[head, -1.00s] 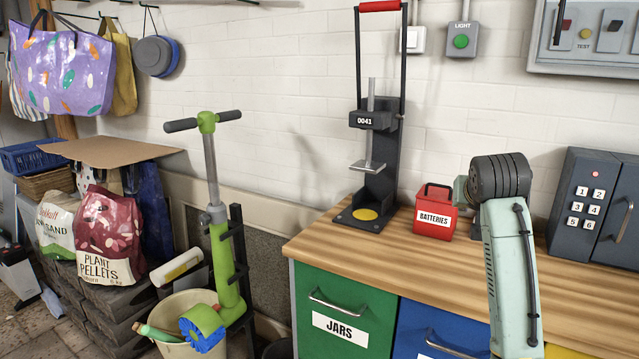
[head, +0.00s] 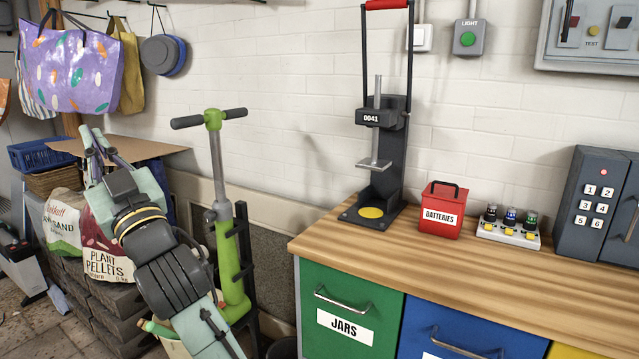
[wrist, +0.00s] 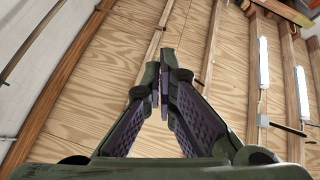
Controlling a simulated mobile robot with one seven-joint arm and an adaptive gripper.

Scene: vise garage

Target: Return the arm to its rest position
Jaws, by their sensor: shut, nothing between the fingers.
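My arm is raised at the left of the head view, in front of the plant pellets bag (head: 98,235) and the scooter. My gripper (head: 92,138) is at the top of it, in front of the cardboard and small in that view. In the wrist view my gripper (wrist: 163,100) points at the wooden ceiling, its two fingers together with nothing between them.
A workbench (head: 480,275) at the right carries a can press (head: 384,150), a red batteries box (head: 441,210), a small rack (head: 508,232) and a keypad safe (head: 590,200). A green scooter (head: 230,250) stands left of the bench. Bags (head: 75,75) hang at the upper left.

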